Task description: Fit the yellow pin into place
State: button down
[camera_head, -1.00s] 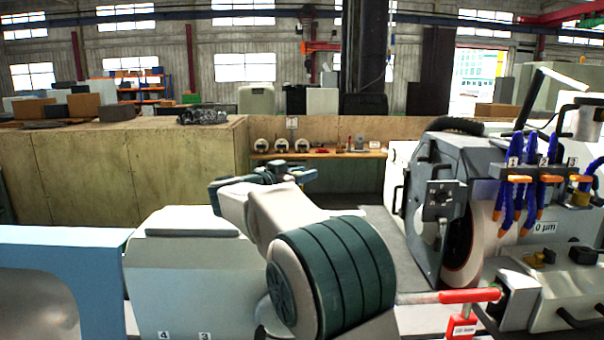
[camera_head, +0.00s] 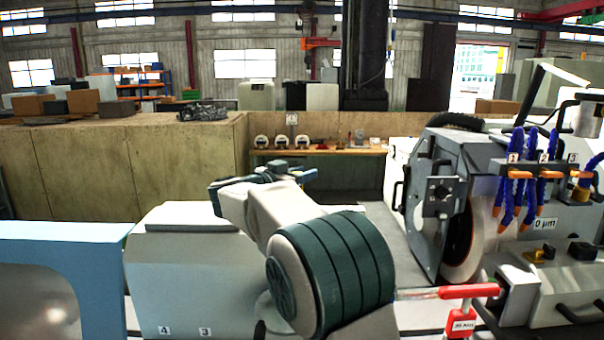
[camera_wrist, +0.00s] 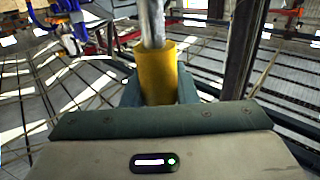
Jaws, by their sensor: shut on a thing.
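In the wrist view, the yellow pin (camera_wrist: 156,73) is a short yellow cylinder with a grey metal shaft rising from its top. My gripper (camera_wrist: 158,92) is shut around the lower part of the yellow cylinder, and the fingers are partly hidden behind the gripper's body. In the head view, the pin and my fingertips cannot be made out; my own arm fills the middle of that picture. The grinder (camera_head: 430,205) stands on the right, with its grinding wheel (camera_head: 460,245) partly covered. I cannot tell which spot on it takes the pin.
Blue hoses with orange nozzles (camera_head: 530,175) hang at the grinder's right. A red handle (camera_head: 470,291) with a red tag (camera_head: 461,323) sticks out low in front. A wooden-sided block (camera_head: 110,170) stands at left. A shelf with small parts (camera_head: 320,150) lies behind.

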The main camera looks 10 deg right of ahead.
jog(key=shift+f+b, duration=0.85)
jog(key=shift+f, duration=1.1)
jog(key=c, duration=1.1)
grip_release()
jog(key=shift+o, duration=0.2)
jog(key=b+v, duration=0.3)
jog(key=v, duration=1.1)
jog(key=shift+b, duration=0.35)
